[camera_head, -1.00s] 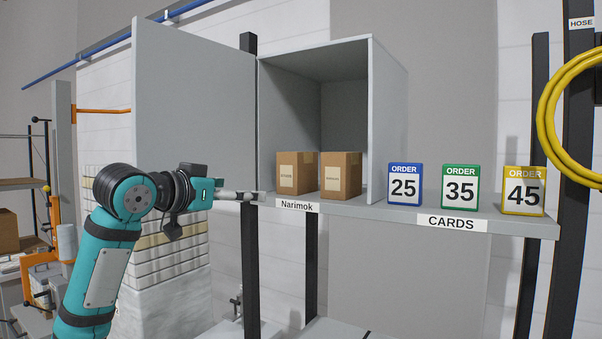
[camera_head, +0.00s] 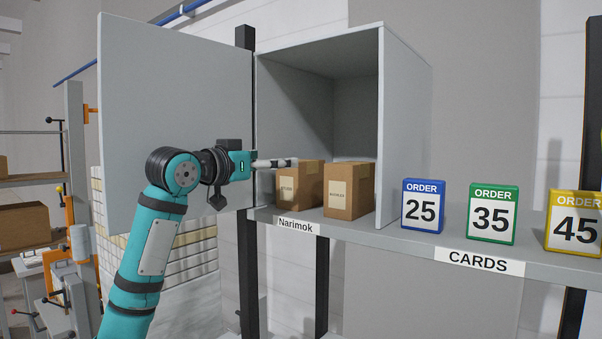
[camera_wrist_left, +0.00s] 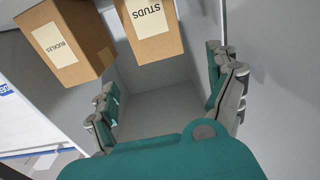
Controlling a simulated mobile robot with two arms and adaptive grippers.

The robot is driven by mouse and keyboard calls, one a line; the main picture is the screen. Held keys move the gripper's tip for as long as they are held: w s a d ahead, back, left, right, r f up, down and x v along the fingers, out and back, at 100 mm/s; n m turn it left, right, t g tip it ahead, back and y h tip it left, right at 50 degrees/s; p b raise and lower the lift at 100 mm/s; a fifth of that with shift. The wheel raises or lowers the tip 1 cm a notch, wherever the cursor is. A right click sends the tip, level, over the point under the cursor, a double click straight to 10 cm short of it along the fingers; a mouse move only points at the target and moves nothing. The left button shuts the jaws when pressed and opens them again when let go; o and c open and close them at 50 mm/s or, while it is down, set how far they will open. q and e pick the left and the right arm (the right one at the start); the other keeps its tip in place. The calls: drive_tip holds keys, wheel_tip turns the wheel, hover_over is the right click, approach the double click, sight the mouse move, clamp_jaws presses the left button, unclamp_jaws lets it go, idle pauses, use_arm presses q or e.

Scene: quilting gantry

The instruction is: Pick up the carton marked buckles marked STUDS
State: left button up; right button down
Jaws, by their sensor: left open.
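Two brown cartons stand side by side in the open grey cabinet. The left wrist view reads STUDS on one carton (camera_wrist_left: 148,30) and BUCKLES on the other (camera_wrist_left: 68,40). In the head view the STUDS carton (camera_head: 290,192) is the left one and the BUCKLES carton (camera_head: 348,192) the right one. My left gripper (camera_head: 285,163) is at the cabinet mouth, by the top of the STUDS carton, partly covering it. In the left wrist view my left gripper (camera_wrist_left: 168,105) has its fingers wide apart, with nothing between them. My right gripper is not in view.
The cabinet's side wall (camera_head: 403,130) bounds the cartons on the right, and its open door (camera_head: 175,110) is on the left. Order cards 25 (camera_head: 423,206), 35 (camera_head: 492,214) and 45 (camera_head: 575,223) stand on the shelf (camera_head: 400,246) outside.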

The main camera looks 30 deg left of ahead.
sight(301, 183)
use_arm(q)
drive_tip(key=w+p, duration=0.2)
drive_tip(key=w, duration=0.1)
drive_tip(key=w+p, duration=0.2)
drive_tip(key=w, duration=0.1)
drive_tip(key=w+p, duration=0.2)
drive_tip(key=w, duration=0.2)
drive_tip(key=shift+d+f, duration=0.2)
drive_tip(key=shift+d, duration=0.05)
drive_tip(key=shift+w+f, duration=0.2)
drive_tip(key=shift+w, duration=0.05)
drive_tip(key=shift+s+r, duration=0.1)
drive_tip(key=shift+s, duration=0.1)
drive_tip(key=c, duration=1.7)
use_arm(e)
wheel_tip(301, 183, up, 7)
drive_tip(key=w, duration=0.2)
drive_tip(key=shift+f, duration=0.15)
use_arm(q)
drive_tip(key=shift+c, duration=0.2)
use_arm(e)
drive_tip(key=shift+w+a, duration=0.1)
